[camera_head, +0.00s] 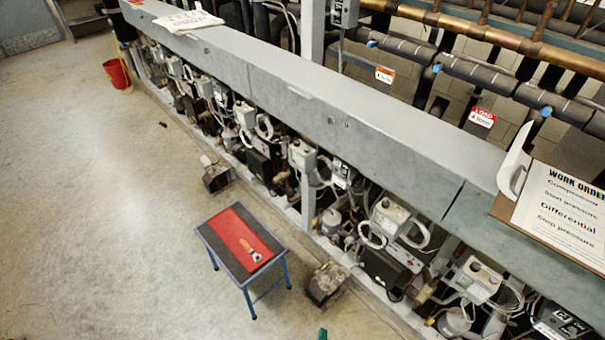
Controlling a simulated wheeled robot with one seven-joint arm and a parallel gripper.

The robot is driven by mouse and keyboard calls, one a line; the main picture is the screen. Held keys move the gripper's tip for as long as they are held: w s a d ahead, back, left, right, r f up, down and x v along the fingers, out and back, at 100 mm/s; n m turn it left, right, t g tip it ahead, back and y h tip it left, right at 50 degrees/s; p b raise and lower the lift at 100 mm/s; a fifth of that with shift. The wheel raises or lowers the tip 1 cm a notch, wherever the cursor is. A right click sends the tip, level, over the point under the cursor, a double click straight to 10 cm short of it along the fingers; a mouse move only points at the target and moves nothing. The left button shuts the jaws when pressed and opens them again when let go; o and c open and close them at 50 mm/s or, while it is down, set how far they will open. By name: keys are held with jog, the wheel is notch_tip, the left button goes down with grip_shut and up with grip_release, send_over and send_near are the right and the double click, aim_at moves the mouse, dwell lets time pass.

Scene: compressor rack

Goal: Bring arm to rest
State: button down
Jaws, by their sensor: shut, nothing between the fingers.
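My arm and my gripper do not show clearly in the head view, so I cannot see how the arm is posed. A small dark green piece (322,334) pokes in at the bottom edge. It is cut off, and I cannot tell what it is.
A long grey compressor rack (330,115) runs diagonally, with a work order clipboard (560,210) and a white cloth (187,20) on top. A small blue-legged table (215,240) has a red mat (236,228) bearing a tool (251,251). A red bucket (117,73) stands far left. Left floor is mostly clear.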

jog(key=s+a+r+n+t+y, duration=0.1)
jog(key=s+a+r+n+t, duration=0.1)
jog(key=s+r, duration=0.6)
jog(key=s+a+r+n+t, duration=0.2)
jog(key=s+a+r+n, duration=0.2)
jog(key=s+r, duration=0.5)
notch_tip(320, 180, up, 9)
jog(key=shift+f+y, duration=0.2)
jog(key=shift+y, duration=0.2)
jog(key=shift+s, duration=0.1)
